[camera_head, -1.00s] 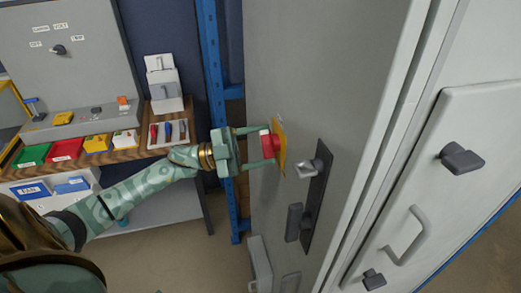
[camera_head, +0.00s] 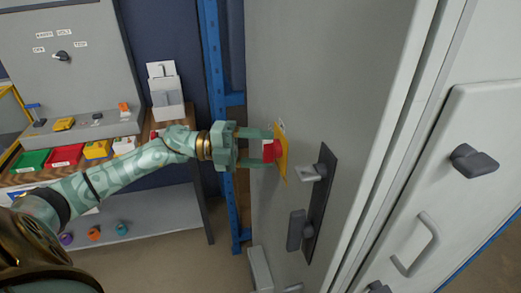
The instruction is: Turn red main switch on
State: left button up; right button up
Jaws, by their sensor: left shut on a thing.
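The red main switch (camera_head: 268,152) is a red knob on a yellow plate (camera_head: 281,153), mounted on the grey cabinet door (camera_head: 325,75). My left gripper (camera_head: 262,148) reaches in from the left with its fingers around the red knob, one above and one below. It is shut on the knob. The fingers hide part of the knob, so its exact angle is hard to tell. My right gripper is not in view.
A black handle plate with a grey lever (camera_head: 312,171) sits on the door right of the switch. A blue upright post (camera_head: 213,75) stands behind my left gripper. A workbench with a grey panel (camera_head: 62,55) and coloured bins (camera_head: 66,155) is at the left.

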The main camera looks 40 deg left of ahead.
pick_arm(q)
jog(key=shift+f, duration=0.1)
dwell(0.5)
jog(key=o, duration=1)
jog(key=shift+a, duration=0.1)
jog(key=v, duration=1.6)
jog(key=shift+s+a+p, duration=0.1)
jog(key=shift+p, duration=0.25)
